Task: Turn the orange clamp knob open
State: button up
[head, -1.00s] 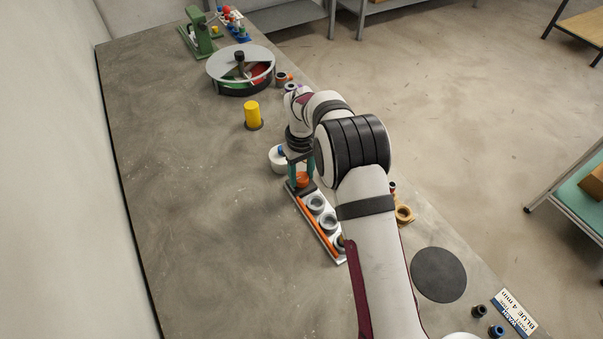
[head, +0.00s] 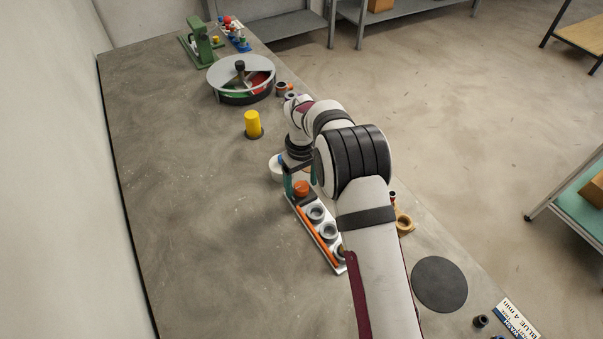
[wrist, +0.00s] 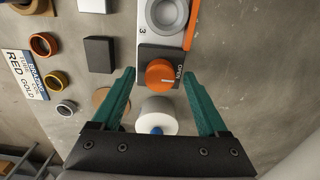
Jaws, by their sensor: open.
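The orange clamp knob (wrist: 160,74) sits on a dark block (wrist: 150,52) at the end of the silver frame jig. It also shows in the head view (head: 301,188). A white line on the knob points right in the wrist view, near the word OPEN printed on the block. My gripper (wrist: 159,73) is open, its teal fingers on either side of the knob with gaps showing in the wrist view. In the head view one finger (head: 288,186) shows left of the knob; the other is largely hidden. I cannot tell the fingertips' height over the block.
A white cylinder with a blue top (wrist: 156,116) stands close by the knob, between the fingers in the wrist view. Grey rings sit in the jig (head: 315,213). A yellow cylinder (head: 253,124) stands farther back. The bench left of the jig is clear.

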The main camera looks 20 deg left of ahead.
aim_at(301, 186)
notch_tip(301, 186, up, 16)
jog(key=shift+f, duration=0.25)
jog(key=s+d+r+m+y, duration=0.1)
jog(key=s+d+r+m, duration=0.35)
jog(key=s+d, duration=0.5)
jog(key=s+d+r+m, duration=0.3)
jog(key=s+d+m, duration=0.2)
jog(key=s+d, duration=0.45)
jog(key=s+f+m, duration=0.2)
jog(key=s, duration=0.5)
jog(key=s+f+m, duration=0.3)
jog(key=s, duration=0.3)
jog(key=shift+s+d+y, duration=0.3)
jog(key=shift+s+y, duration=0.1)
